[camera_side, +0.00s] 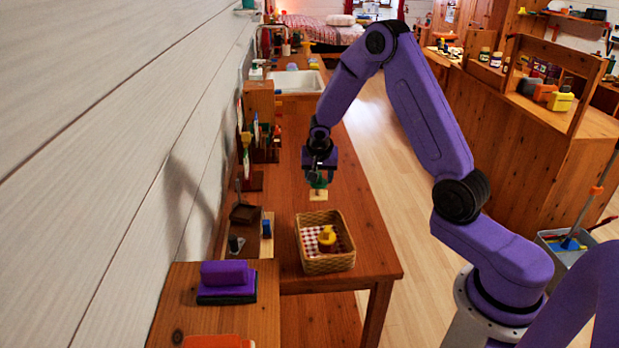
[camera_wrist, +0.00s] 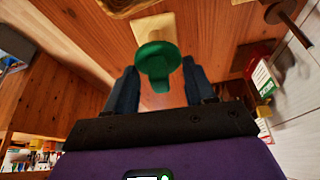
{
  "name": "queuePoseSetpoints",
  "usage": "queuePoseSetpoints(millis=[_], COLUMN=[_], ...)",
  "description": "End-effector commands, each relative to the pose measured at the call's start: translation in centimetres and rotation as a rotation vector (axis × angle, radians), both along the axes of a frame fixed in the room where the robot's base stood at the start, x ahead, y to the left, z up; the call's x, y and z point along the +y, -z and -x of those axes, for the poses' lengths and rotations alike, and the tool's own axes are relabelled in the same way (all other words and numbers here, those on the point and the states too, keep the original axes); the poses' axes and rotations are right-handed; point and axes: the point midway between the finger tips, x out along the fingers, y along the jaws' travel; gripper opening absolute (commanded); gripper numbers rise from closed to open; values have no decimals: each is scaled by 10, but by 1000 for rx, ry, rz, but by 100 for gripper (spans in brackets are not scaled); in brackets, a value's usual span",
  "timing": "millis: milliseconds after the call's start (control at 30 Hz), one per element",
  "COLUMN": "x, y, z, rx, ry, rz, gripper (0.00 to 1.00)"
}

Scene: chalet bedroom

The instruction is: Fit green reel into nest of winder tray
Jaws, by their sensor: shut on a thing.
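My gripper (camera_side: 319,172) is shut on a green reel (camera_side: 319,183) above the wooden bench. In the wrist view the green reel (camera_wrist: 157,58) shows its round top and a short tab between the two dark fingers (camera_wrist: 160,66). A small pale wooden plate (camera_side: 318,195) lies on the bench below the reel; it also shows behind the reel in the wrist view (camera_wrist: 152,28). It may be the winder tray, but I cannot make out a nest. The reel hides part of the plate, and I cannot tell the gap between them.
A wicker basket (camera_side: 309,262) with a checked cloth and a yellow-topped item (camera_side: 327,236) stands nearer the camera. A brown tray (camera_side: 244,214) and small dark pieces stand left, by the wall. The bench right of the plate is clear.

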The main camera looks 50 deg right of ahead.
Motion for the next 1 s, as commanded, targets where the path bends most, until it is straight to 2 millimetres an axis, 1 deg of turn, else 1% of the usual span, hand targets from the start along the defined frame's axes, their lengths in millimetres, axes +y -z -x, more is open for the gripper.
queuePoseSetpoints(millis=[33, 100, 200, 400, 567, 800, 1000], x=[2, 5, 8, 13, 19, 41, 58], y=[-5, -9, -15, -22, -26, -35, -41], z=[9, 19, 32, 47, 48, 36, 28], rx=[-1, -1, -1, -2, -2, -3, -5], ry=[0, 0, 0, -2, -70, -313, -480], rz=[0, 1, 0, 0, 0, -1, -1], gripper=[24, 24, 24, 24, 24, 24, 24])
